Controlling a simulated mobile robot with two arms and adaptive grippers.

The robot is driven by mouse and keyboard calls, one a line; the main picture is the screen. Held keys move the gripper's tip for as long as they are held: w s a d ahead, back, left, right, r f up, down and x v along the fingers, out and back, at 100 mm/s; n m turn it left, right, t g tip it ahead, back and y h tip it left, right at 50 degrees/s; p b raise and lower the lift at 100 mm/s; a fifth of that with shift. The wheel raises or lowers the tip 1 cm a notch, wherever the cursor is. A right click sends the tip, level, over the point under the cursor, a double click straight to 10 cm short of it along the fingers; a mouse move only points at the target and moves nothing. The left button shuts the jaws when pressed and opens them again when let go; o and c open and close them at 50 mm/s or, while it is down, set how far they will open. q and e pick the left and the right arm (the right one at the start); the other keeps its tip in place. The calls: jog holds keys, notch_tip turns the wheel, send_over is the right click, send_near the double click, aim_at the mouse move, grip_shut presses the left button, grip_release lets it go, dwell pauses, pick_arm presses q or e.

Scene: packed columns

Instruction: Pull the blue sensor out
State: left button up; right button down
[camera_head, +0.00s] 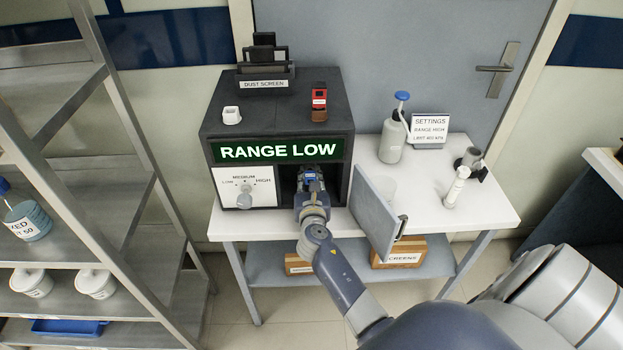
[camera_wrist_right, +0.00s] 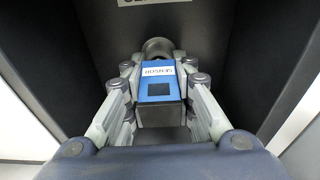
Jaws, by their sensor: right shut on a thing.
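The blue sensor (camera_wrist_right: 160,78) sits between the fingers of my right gripper (camera_wrist_right: 158,108) in the right wrist view, with its "SENSOR" label showing. The gripper is shut on it. Behind the sensor is a round grey fitting (camera_wrist_right: 157,47) at the back of a dark bay; I cannot tell whether the two touch. In the head view, a bit of the blue sensor (camera_head: 310,175) shows at my right gripper (camera_head: 310,190), inside the open bay of the dark instrument (camera_head: 277,108). My left gripper is not in view.
The bay's grey door (camera_head: 375,210) stands open on the right, close to my right arm. A dial panel (camera_head: 245,187) is left of the bay. A blue-capped bottle (camera_head: 392,138) and a settings sign (camera_head: 430,130) stand on the white table (camera_head: 480,205). Shelves (camera_head: 70,130) stand at left.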

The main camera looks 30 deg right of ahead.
jog(key=shift+s+a+f, duration=0.1)
jog(key=shift+s+a, duration=0.2)
jog(key=shift+s, duration=0.25)
dwell(0.4)
jog(key=shift+s+a+f, duration=0.15)
jog(key=shift+s+a, duration=0.4)
jog(key=shift+s, duration=0.35)
jog(key=shift+s+a+f, duration=0.2)
jog(key=shift+s+a, duration=0.4)
jog(key=shift+s, duration=0.35)
jog(key=shift+s+a+f, duration=0.15)
jog(key=shift+s+a, duration=0.4)
jog(key=shift+s, duration=0.35)
jog(key=shift+s+a, duration=0.35)
jog(key=shift+s, duration=0.25)
